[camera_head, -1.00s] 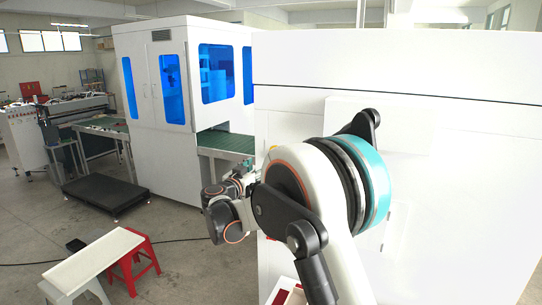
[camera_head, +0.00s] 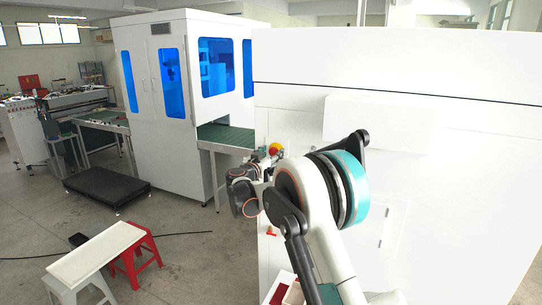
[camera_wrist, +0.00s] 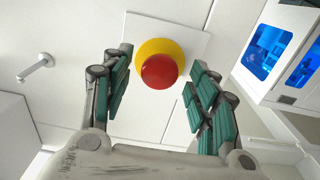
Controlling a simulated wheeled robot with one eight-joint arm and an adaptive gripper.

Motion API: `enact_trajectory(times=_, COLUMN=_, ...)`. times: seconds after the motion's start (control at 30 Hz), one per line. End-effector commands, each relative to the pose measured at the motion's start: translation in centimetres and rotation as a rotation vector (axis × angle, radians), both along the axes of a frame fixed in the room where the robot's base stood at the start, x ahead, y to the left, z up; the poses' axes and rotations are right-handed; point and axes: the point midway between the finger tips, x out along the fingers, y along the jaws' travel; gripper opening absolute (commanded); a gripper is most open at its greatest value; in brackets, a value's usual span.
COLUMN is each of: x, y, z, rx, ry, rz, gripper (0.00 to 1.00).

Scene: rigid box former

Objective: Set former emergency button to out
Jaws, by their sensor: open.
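The emergency button is a red mushroom cap (camera_wrist: 159,71) on a yellow base (camera_wrist: 150,50), mounted on a white plate of the white machine. In the wrist view it lies between the tips of my open gripper (camera_wrist: 160,85), with a gap to the pads on both sides. In the head view the button (camera_head: 275,149) shows small at the machine's left edge, just beyond my gripper (camera_head: 262,158). I cannot tell from these frames whether the cap is pressed in or out.
The white machine front (camera_head: 430,140) fills the right side. A metal handle (camera_wrist: 36,67) sticks out from it in the wrist view. A green conveyor (camera_head: 226,138) and a white cabinet with blue windows (camera_head: 180,60) stand to the left. A red stool and white bench (camera_head: 95,254) stand front left.

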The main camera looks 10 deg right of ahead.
Motion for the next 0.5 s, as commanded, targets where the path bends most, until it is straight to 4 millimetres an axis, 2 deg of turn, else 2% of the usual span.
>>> enact_trajectory(times=0.03, x=-0.01, y=0.01, z=0.0, rx=0.0, ry=0.0, rz=0.0, gripper=0.5)
enact_trajectory(times=0.2, x=-0.02, y=0.01, z=0.0, rx=0.0, ry=0.0, rz=0.0, gripper=0.11)
enact_trajectory(times=0.27, x=-0.02, y=0.03, z=0.0, rx=0.0, ry=0.0, rz=0.0, gripper=0.0)
enact_trajectory(times=0.5, x=-0.23, y=0.21, z=-0.15, rx=0.0, ry=0.0, rz=0.001, gripper=0.0)
